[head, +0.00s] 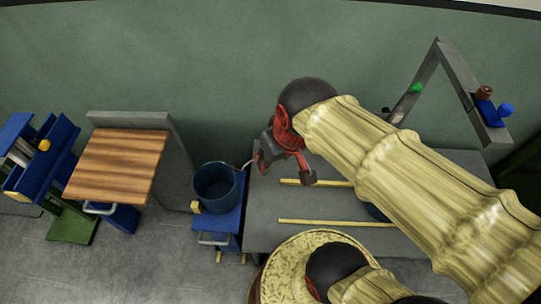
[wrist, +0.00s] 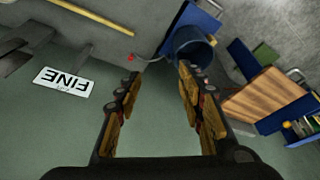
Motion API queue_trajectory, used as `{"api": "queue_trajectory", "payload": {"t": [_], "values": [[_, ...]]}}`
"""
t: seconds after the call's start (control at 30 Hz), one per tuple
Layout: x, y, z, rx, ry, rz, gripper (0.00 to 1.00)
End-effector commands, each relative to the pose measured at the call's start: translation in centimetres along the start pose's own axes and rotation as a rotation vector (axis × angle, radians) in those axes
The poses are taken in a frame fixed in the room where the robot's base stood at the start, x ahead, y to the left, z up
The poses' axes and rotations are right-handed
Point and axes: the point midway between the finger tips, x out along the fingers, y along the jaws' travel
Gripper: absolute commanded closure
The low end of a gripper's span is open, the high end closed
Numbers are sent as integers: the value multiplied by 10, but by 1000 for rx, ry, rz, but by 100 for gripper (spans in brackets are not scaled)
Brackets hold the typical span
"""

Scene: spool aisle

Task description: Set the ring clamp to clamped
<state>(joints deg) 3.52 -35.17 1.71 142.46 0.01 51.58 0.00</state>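My gripper (head: 284,170) is over the left part of the grey table, just right of a dark blue round cup (head: 216,184). In the wrist view my gripper (wrist: 158,74) has its fingers wide apart with nothing between them. A thin curved grey lever (wrist: 150,59) with a red tip (wrist: 131,57) runs from the blue cup (wrist: 190,46), beyond the fingertips. The lever's end is partly hidden by my gripper in the head view. No part is clearly marked as the ring clamp; the cup with the lever may be it, but I cannot tell its setting.
The grey table (head: 262,232) has yellow strips (head: 330,222). A wooden board (head: 117,165) on a stand is left of the cup, with a blue rack (head: 48,165) further left. A grey angled frame with coloured knobs (head: 507,109) stands right. A white sign (wrist: 63,82) shows in the wrist view.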

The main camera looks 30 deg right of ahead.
Motion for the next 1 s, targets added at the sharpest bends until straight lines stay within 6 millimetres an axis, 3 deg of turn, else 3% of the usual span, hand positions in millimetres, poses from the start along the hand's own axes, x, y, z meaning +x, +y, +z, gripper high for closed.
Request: {"api": "queue_trajectory", "payload": {"t": [0.23,0.47,0.77,1.0], "values": [[67,24,-16,69,-215,17,61],[137,50,-38,26,-350,3,61],[252,88,-56,-185,-470,-75,61],[354,119,-60,-477,-490,-171,61]]}}
